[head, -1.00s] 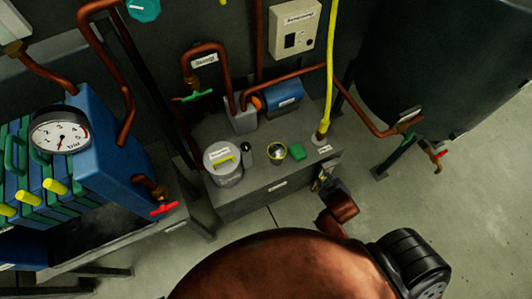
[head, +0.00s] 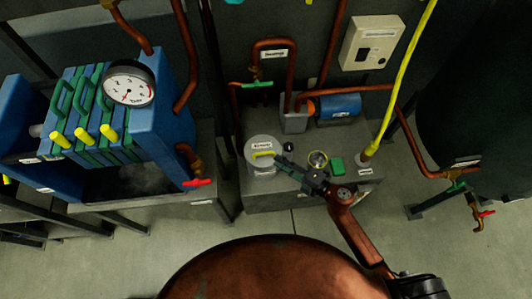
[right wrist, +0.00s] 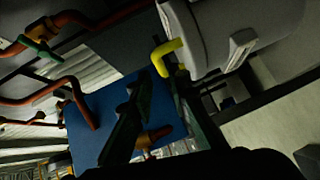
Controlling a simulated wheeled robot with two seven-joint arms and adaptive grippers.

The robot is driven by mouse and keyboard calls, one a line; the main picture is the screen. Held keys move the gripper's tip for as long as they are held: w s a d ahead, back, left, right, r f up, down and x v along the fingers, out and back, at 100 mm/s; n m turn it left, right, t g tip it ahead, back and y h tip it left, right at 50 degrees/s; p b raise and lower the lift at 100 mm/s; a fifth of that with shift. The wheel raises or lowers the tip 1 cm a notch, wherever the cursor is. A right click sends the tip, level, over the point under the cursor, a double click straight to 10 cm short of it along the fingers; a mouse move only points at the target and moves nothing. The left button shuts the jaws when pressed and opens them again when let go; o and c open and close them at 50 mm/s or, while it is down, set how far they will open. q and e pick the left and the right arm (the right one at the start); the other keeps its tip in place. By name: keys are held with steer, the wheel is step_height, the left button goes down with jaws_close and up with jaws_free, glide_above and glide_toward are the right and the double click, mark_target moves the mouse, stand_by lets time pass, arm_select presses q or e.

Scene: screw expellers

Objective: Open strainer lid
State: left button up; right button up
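The strainer is a grey cylinder (head: 259,164) on the low grey bench, with its round lid (head: 262,144) on top and a yellow handle (head: 263,154) on the lid. The yellow handle (right wrist: 164,56) is also at top centre in the right wrist view, on the pale lid. My right gripper (head: 279,160) is just right of the handle in the head view. In the right wrist view its two dark fingers (right wrist: 152,85) stand apart with nothing held between them, their tips close to the handle. Whether they touch it I cannot tell. My left gripper is out of view.
A yellow hose (head: 407,75) rises behind. A blue-green filter press (head: 100,105) stands left.

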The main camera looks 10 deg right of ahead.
mark_target(266, 153)
steer(key=b+x, duration=0.1)
steer(key=x, duration=0.5)
steer(key=shift+a+f, duration=0.1)
steer(key=shift+a, duration=0.05)
steer(key=shift+w+a, duration=0.45)
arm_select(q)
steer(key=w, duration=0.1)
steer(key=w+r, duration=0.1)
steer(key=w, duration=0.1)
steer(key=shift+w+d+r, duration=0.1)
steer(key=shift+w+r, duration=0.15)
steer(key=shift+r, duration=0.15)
arm_select(e)
steer(key=shift+c, duration=0.4)
jaws_close()
